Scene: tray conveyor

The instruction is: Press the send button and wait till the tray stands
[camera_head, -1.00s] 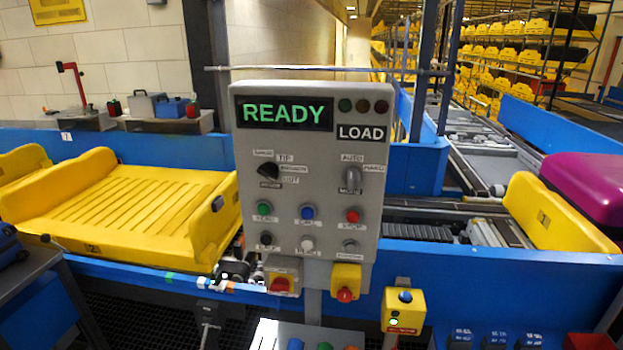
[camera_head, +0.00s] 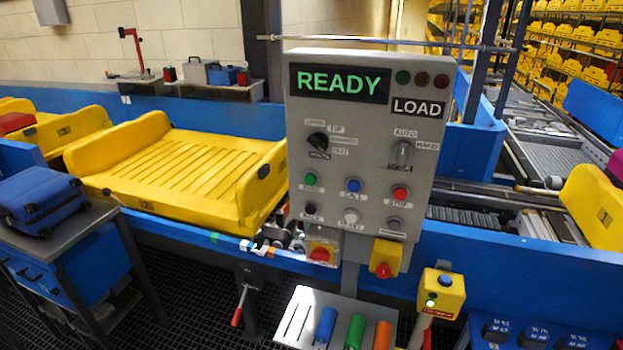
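A grey control panel (camera_head: 366,150) stands in the middle; its display (camera_head: 339,82) reads READY in green and a sign beside it reads LOAD. The panel carries dark knobs and green, blue (camera_head: 353,185), red, black and white (camera_head: 351,216) buttons; their small labels are too blurred for me to tell which is send. A yellow box (camera_head: 441,294) to the lower right has a blue button (camera_head: 445,281) on top and a lit green lamp. The empty yellow tray (camera_head: 182,172) marked 2 sits left of the panel on the line. Neither of my grippers is in view.
A blue suitcase (camera_head: 41,202) lies on a side table at the left. Another yellow tray (camera_head: 604,213) marked 1 is at the right edge. Red stop knobs (camera_head: 320,254) sit below the panel. Blue side walls (camera_head: 240,122) run along the line.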

